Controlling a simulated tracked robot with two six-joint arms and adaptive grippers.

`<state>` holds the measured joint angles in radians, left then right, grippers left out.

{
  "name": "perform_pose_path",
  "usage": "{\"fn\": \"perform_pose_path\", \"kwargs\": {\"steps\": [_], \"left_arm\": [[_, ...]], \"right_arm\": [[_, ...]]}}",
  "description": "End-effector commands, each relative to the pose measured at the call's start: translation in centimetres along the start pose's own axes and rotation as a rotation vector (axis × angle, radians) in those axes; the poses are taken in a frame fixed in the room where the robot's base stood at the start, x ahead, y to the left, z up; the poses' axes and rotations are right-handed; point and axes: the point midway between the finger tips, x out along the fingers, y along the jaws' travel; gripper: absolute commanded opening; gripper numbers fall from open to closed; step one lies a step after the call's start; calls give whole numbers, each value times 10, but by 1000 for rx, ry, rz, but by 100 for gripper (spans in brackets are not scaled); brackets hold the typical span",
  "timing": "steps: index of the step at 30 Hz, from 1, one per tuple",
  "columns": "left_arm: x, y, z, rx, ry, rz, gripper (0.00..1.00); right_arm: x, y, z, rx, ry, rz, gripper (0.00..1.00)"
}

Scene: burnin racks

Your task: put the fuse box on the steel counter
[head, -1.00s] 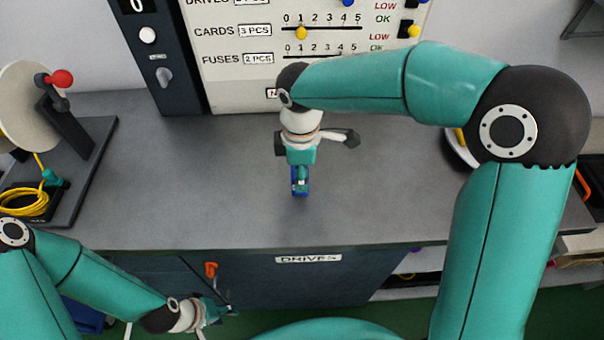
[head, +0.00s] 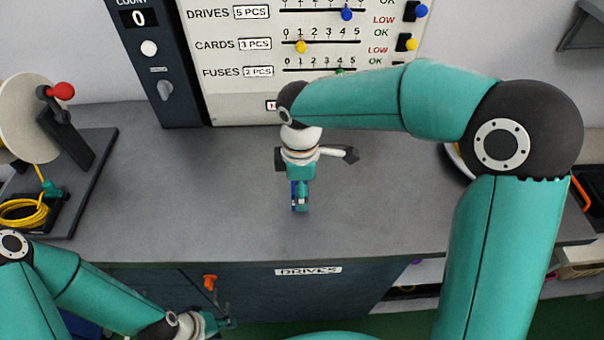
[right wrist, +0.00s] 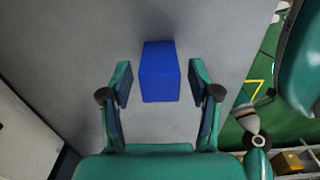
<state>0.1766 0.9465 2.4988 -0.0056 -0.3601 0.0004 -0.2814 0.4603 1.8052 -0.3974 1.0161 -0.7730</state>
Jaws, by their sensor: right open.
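A plain blue box, which I take for the fuse box, shows in the right wrist view (right wrist: 160,72) against the grey steel counter (head: 200,215). My right gripper (right wrist: 162,85) is open, one finger on each side of the box with a visible gap to it. In the head view my right gripper (head: 301,203) is low over the middle of the counter and mostly hides the box. My left gripper (head: 226,321) is below the counter's front edge, away from the box; its fingers are too small to read.
A panel with sliders (head: 270,50) stands at the back. A black base (head: 85,190) with a red-knobbed lever (head: 61,91) and a yellow cable coil (head: 24,212) takes up the left. A round item at the right is partly hidden by my arm. The counter around my right gripper is clear.

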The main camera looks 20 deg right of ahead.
Motion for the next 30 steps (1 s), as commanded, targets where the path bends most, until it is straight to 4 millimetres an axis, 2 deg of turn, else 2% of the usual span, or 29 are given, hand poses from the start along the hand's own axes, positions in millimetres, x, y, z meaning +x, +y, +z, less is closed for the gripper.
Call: {"fn": "perform_pose_path", "kwargs": {"steps": [5,12,18,24,30], "left_arm": [[0,0,0,0,0,0,40],[0,0,0,0,0,0,40],[-1,0,0,0,0,0,40],[-2,1,0,0,0,0,40],[-2,1,0,0,0,0,40]], "right_arm": [[-22,1,-1,0,3,6,62],[-72,1,-1,0,5,7,62],[-105,1,-1,-2,3,4,62],[-119,0,-1,-1,2,2,62],[-120,0,-1,-1,1,1,62]]}}
